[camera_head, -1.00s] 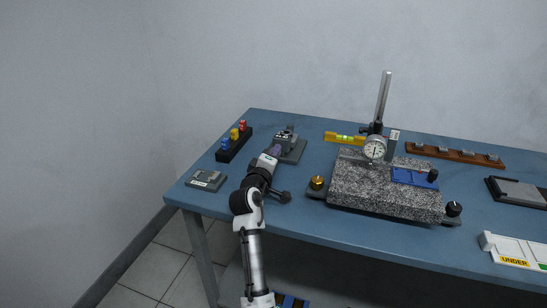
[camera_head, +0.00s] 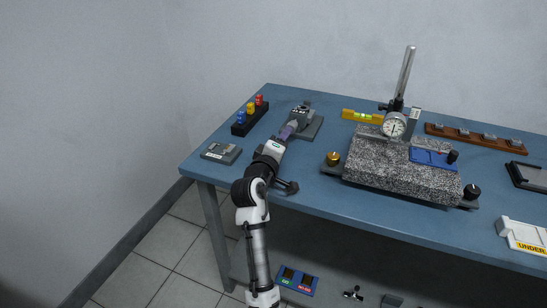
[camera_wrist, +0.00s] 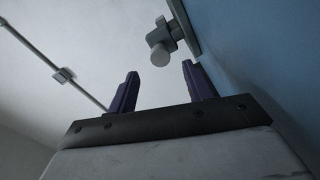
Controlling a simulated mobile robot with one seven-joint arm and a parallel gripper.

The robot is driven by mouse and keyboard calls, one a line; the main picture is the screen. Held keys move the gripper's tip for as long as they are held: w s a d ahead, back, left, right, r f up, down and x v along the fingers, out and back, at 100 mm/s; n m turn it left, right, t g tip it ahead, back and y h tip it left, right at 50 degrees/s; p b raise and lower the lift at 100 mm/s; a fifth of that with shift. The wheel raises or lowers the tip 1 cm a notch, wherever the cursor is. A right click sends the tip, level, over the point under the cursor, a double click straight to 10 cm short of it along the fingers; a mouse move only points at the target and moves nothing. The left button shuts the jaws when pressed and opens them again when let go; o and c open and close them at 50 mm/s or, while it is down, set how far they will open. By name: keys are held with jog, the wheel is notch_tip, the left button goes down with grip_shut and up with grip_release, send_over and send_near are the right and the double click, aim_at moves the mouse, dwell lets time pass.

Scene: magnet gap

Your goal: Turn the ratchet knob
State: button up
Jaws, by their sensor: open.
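A small grey device (camera_head: 303,116) stands on a dark grey base plate (camera_head: 316,127) toward the back left of the blue bench. In the wrist view a short grey cylindrical knob (camera_wrist: 160,53) sticks out from a grey fixture, just beyond and between my fingertips. My gripper (camera_head: 291,127) reaches to the near side of the device. In the wrist view my gripper (camera_wrist: 160,72) shows two purple fingers spread apart with nothing between them. The knob itself is too small to make out in the head view.
A black rack (camera_head: 245,121) with coloured knobs and a grey gauge box (camera_head: 221,153) lie left of my arm. Right of it are a granite plate (camera_head: 390,165) with a dial indicator (camera_head: 394,125), a brass knob (camera_head: 333,158) and a yellow level (camera_head: 362,116).

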jog(key=b+v, duration=0.1)
jog(key=v, duration=0.6)
jog(key=shift+s, duration=0.2)
dwell(0.6)
